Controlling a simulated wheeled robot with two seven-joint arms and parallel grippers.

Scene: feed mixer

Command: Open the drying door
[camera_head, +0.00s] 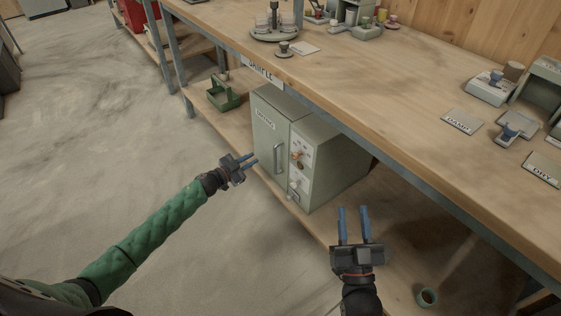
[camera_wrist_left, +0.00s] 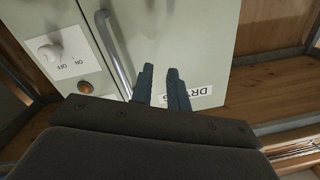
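The drying oven is a pale grey-green box on the lower shelf, and its drying door (camera_head: 266,133) is closed. The door carries a label and a vertical metal handle (camera_head: 279,159) near its right edge; the handle also shows in the left wrist view (camera_wrist_left: 113,52). My left gripper (camera_head: 253,160) is open and empty, just in front of the door and left of the handle. In the left wrist view its two blue fingers (camera_wrist_left: 161,86) stand apart beside the handle, with nothing between them. My right gripper (camera_head: 355,212) is open and empty, right of the oven.
A control panel (camera_head: 300,160) with knobs is right of the door. A wooden workbench (camera_head: 400,95) overhangs the oven. A green carrier (camera_head: 223,93) stands left of it on the shelf. The floor in front (camera_head: 110,130) is clear.

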